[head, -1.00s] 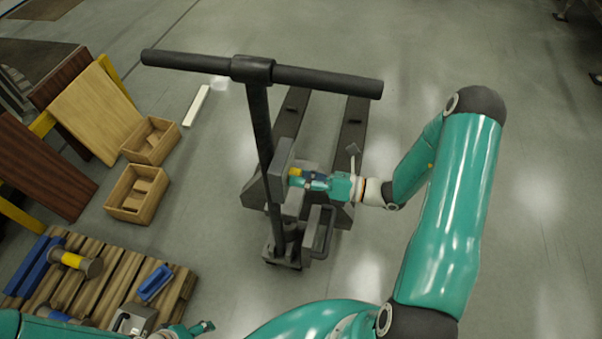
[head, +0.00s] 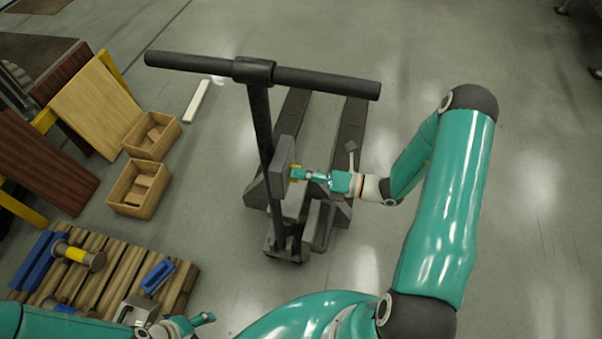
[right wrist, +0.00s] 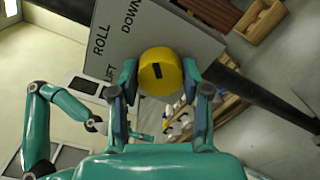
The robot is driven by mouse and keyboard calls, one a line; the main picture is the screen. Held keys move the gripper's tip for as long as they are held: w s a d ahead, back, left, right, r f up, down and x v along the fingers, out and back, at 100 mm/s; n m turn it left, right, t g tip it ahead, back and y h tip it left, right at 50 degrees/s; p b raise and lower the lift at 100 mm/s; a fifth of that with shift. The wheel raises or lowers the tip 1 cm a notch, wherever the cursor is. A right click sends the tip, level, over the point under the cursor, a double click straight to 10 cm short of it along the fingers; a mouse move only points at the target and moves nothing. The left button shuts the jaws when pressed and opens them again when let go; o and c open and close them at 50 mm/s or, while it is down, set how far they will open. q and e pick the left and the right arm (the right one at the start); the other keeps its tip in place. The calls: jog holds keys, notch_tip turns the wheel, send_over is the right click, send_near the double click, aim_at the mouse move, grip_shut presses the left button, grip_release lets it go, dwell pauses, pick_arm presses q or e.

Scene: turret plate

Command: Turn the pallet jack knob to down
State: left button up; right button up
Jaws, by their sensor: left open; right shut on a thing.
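The pallet jack (head: 283,158) stands in the middle of the head view, with a black T-handle (head: 320,80) and a grey box with a flat panel. The yellow knob (right wrist: 160,78) on that panel shows in the right wrist view with a short black mark on its face. ROLL, DOWN and LIFT are printed on the panel (right wrist: 180,30). My right gripper (head: 298,173) is shut on the knob, one finger on either side, as the right wrist view (right wrist: 162,95) shows. My left gripper (head: 209,319) is open and empty at the bottom of the head view.
A wooden pallet (head: 180,288) with blue and metal parts lies at lower left, near my left gripper. Two wooden crates (head: 138,188) and leaning boards (head: 95,105) stand at the left. The floor (head: 540,170) at the right is clear.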

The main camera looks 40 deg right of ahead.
jog(key=o, duration=1.1)
jog(key=shift+o, duration=0.2)
jog(key=shift+d, duration=0.1)
jog(key=v, duration=1.2)
jog(key=shift+f, duration=0.15)
